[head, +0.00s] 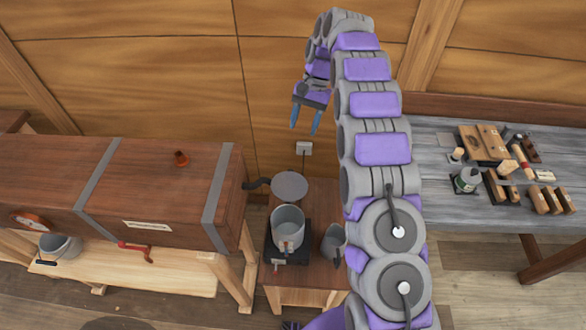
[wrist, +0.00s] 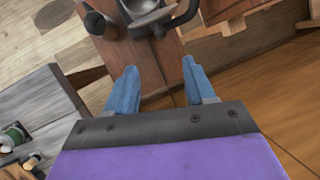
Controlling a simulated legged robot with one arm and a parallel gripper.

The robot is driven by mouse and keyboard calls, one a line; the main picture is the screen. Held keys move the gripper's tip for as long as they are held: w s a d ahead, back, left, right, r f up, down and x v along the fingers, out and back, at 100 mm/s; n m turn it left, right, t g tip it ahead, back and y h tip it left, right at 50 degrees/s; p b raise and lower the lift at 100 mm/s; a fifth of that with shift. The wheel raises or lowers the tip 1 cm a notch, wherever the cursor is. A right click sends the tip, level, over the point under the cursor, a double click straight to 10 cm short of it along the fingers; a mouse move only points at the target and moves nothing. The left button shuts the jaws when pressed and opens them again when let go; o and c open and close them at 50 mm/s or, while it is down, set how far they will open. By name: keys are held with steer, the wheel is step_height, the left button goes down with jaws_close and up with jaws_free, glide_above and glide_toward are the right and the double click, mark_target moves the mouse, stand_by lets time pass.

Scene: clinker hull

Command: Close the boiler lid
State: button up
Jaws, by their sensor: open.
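The boiler (head: 288,222) is a grey metal pot with a small tap, standing on a dark base on a low wooden stand. Its round grey lid (head: 289,186) stands raised at the pot's back edge, so the boiler is open and its inside shows. My gripper (head: 305,118) has blue fingers that are apart and empty. It hangs in front of the wooden wall, above and behind the lid, touching nothing. In the wrist view, my gripper (wrist: 162,85) points toward the stand, and part of the boiler (wrist: 140,7) is cut off at the top edge.
A grey jug (head: 334,242) stands right of the boiler. A long wooden box (head: 150,190) with metal bands is on the left, with a dark pipe (head: 257,183) near the lid. A grey workbench (head: 440,165) with tools and wood blocks is on the right.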

mark_target(290, 182)
steer(key=b+x, duration=0.1)
steer(key=x, duration=1.5)
steer(key=shift+b, duration=0.3)
steer(key=shift+w, duration=0.1)
steer(key=shift+c, duration=0.3)
jaws_close()
